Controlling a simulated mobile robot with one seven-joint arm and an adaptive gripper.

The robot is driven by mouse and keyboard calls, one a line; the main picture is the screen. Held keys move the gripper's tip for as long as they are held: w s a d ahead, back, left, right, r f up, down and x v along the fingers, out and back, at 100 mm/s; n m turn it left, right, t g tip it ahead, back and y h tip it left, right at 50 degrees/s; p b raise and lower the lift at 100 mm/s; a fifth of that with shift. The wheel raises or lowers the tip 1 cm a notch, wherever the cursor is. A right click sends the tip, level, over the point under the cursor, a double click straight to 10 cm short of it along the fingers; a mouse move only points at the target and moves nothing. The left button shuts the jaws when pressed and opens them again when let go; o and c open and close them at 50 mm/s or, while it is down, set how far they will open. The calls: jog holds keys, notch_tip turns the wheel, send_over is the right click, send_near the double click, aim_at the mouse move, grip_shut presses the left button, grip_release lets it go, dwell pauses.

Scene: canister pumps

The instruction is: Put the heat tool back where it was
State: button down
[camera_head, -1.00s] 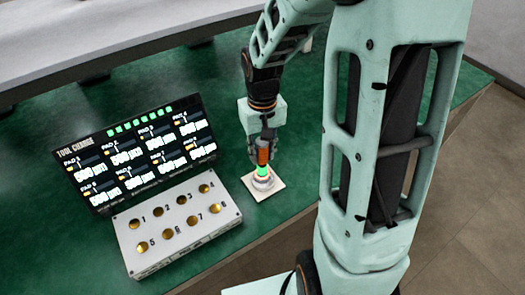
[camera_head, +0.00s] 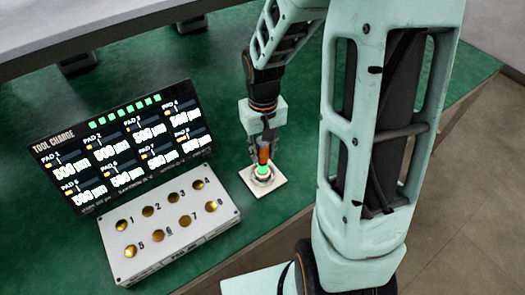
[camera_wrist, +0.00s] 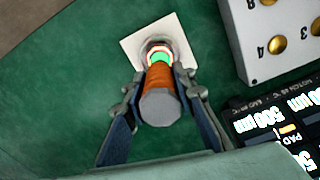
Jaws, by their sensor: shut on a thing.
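The heat tool (camera_head: 264,155) has an orange body, with a green glowing band near its lower end. It stands upright over a round silver holder (camera_head: 262,180) on a small white square plate (camera_head: 276,188). In the wrist view the heat tool (camera_wrist: 159,85) shows its grey end cap toward the camera. My gripper (camera_head: 267,147) is shut on the heat tool from above; its fingers (camera_wrist: 158,98) clasp both sides in the wrist view. The tool's tip is hidden, so I cannot tell whether it is fully seated in the holder.
A white box (camera_head: 170,232) with several numbered brass pads stands left of the holder. A dark TOOL CHANGE display (camera_head: 120,150) stands behind it. The green table (camera_head: 225,100) is clear around the plate. A pale raised ledge (camera_head: 100,28) runs along the back.

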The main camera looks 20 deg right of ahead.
jog(key=shift+f, duration=0.15)
jog(key=c, duration=1.6)
grip_release()
notch_tip(320, 180, up, 12)
jog(key=shift+r+p, duration=0.2)
jog(key=shift+p, duration=0.25)
